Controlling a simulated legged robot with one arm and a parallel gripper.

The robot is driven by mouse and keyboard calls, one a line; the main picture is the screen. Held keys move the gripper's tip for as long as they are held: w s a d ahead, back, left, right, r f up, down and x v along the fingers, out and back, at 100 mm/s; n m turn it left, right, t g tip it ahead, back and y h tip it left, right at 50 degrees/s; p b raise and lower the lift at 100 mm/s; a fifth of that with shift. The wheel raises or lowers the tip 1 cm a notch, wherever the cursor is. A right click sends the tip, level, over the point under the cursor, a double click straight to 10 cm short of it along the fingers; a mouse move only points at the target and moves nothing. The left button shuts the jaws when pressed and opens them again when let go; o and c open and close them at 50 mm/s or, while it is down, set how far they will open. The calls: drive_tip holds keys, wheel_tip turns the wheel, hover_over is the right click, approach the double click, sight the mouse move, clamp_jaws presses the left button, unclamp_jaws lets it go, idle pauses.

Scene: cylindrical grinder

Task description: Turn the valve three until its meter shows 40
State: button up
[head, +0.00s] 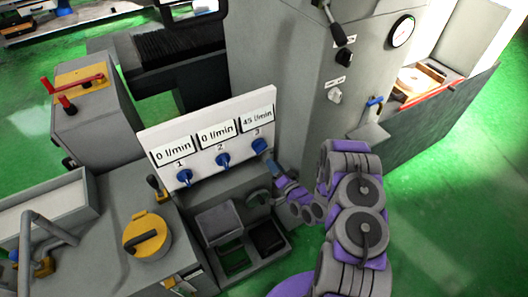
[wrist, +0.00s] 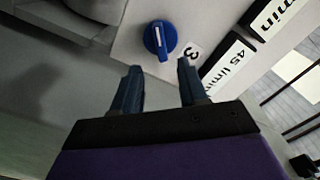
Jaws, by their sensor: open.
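A white panel (head: 205,158) in the head view carries three blue valves with meters above them. Valve three (head: 259,146) is at the right, and its meter (head: 257,118) reads 45 l/min. Valve one (head: 184,176) and valve two (head: 222,160) are to its left; both their meters read 0 l/min. In the wrist view, valve three (wrist: 160,40) is a round blue knob with a white mark on its grip. My gripper (wrist: 158,78) is open, with its two fingers short of the knob and nothing between them. In the head view my gripper (head: 268,163) is just below valve three.
A grey machine cabinet (head: 290,60) with a round gauge (head: 401,31) rises behind and right of the panel. A grey unit with a yellow round cap (head: 147,233) stands at left. Dark trays (head: 268,238) sit below the panel. Green floor is open at lower right.

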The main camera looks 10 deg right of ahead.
sight(263, 150)
drive_tip(key=x, duration=0.9)
drive_tip(key=shift+s+b, duration=0.1)
drive_tip(key=shift+b, duration=0.2)
clamp_jaws()
